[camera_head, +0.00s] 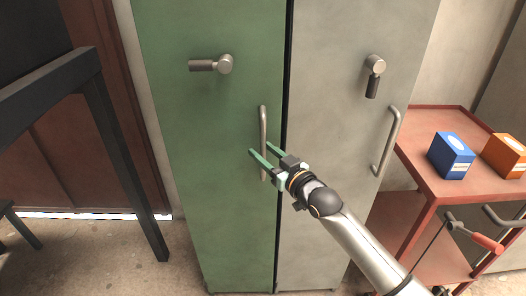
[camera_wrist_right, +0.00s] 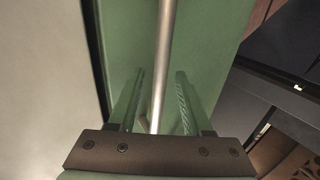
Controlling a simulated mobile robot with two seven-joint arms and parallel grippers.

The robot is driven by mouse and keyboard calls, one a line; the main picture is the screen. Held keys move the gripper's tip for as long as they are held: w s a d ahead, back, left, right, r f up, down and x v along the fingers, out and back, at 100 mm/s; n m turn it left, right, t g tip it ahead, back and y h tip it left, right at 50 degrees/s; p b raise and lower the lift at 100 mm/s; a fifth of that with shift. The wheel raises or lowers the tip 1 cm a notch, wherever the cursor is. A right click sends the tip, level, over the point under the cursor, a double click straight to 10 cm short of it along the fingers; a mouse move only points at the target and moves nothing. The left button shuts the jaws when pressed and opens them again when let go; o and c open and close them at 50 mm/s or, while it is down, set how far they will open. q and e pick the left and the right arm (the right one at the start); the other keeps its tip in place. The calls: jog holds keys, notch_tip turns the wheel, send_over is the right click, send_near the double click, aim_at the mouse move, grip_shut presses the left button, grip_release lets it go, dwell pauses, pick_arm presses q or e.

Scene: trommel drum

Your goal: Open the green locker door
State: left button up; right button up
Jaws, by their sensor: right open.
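The green locker door (camera_head: 210,180) stands upright at the left of the locker and looks shut against the grey door beside it. Its lever handle (camera_head: 210,64) near the top lies level, pointing left. Its vertical metal pull bar (camera_head: 263,125) is near the door's right edge. My right gripper (camera_head: 261,153) is open at the bar's lower half. In the right wrist view the bar (camera_wrist_right: 163,60) runs between the two green fingers (camera_wrist_right: 158,95), with a gap on each side. My left gripper is not in view.
The grey locker door (camera_head: 330,150) on the right has its own lever (camera_head: 374,76), pointing down, and a pull bar (camera_head: 386,142). A red cart (camera_head: 440,190) at the right carries a blue box (camera_head: 451,156) and an orange box (camera_head: 504,156). A dark table (camera_head: 100,130) stands at the left.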

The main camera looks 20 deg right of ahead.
jog(key=shift+w+a, duration=0.1)
jog(key=shift+w, duration=0.2)
grip_shut()
dwell(1.3)
